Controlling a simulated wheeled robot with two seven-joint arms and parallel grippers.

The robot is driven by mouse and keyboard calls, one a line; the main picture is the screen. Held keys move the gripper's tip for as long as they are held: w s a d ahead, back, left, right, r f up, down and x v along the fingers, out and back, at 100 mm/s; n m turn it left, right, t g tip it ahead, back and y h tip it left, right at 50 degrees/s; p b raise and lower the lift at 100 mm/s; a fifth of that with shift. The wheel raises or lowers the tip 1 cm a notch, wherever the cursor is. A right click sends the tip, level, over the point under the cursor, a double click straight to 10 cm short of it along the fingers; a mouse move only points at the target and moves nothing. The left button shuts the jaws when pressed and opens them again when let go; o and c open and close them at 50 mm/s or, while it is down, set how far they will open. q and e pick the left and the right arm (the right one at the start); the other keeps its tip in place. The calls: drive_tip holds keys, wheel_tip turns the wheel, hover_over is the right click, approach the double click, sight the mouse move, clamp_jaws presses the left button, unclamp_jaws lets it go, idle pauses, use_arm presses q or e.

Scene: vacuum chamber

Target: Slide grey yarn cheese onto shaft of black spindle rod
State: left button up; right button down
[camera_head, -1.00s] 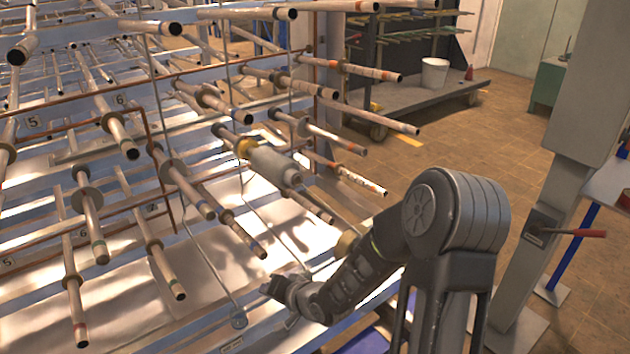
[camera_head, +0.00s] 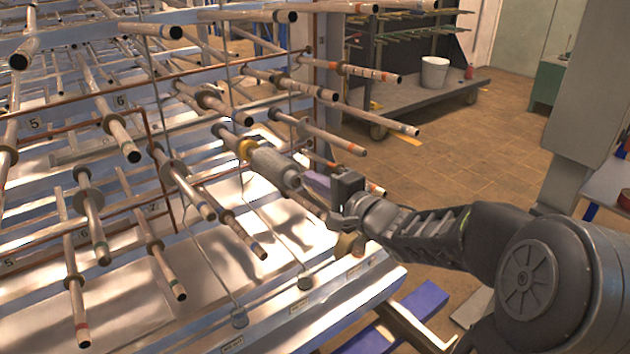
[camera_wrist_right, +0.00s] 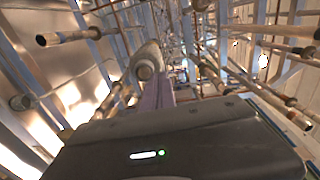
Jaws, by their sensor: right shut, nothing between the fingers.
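The grey yarn cheese (camera_head: 272,166) sits around a rod that slants out of the rack in the middle of the head view. In the right wrist view the cheese (camera_wrist_right: 148,56) shows end-on, ahead of the gripper. My right gripper (camera_head: 314,181) is shut and empty, with its purple fingers just to the right of the cheese's outer end. Its fingers also show in the wrist view (camera_wrist_right: 157,92). Whether they touch the cheese I cannot tell. My left gripper is out of view.
Several rods with collars (camera_head: 88,205) stick out of the rack around the cheese. A rod (camera_head: 380,118) passes above my right gripper. A white bucket (camera_head: 434,73) stands on a trolley behind. Open tiled floor (camera_head: 460,150) lies to the right.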

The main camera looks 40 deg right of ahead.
sight(289, 165)
drive_tip(key=shift+w+f, duration=0.1)
drive_tip(key=shift+w, duration=0.05)
drive_tip(key=shift+w+f+b, duration=0.15)
drive_tip(key=shift+w+b, duration=0.8)
drive_tip(key=shift+w, duration=0.45)
drive_tip(key=shift+w+f+b, duration=0.1)
drive_tip(key=shift+w+b, duration=0.85)
drive_tip(key=shift+w, duration=0.45)
drive_tip(key=shift+w+d+f, duration=0.1)
drive_tip(key=shift+w+f, duration=0.05)
drive_tip(key=shift+w, duration=2.6)
drive_tip(key=shift+s+p, duration=0.1)
drive_tip(key=shift+p, duration=0.25)
drive_tip(key=shift+s+r+p, duration=0.2)
drive_tip(key=shift+s+p, duration=0.45)
drive_tip(key=shift+s, duration=0.65)
drive_tip(key=shift+s+f, duration=0.1)
drive_tip(key=shift+s, duration=0.1)
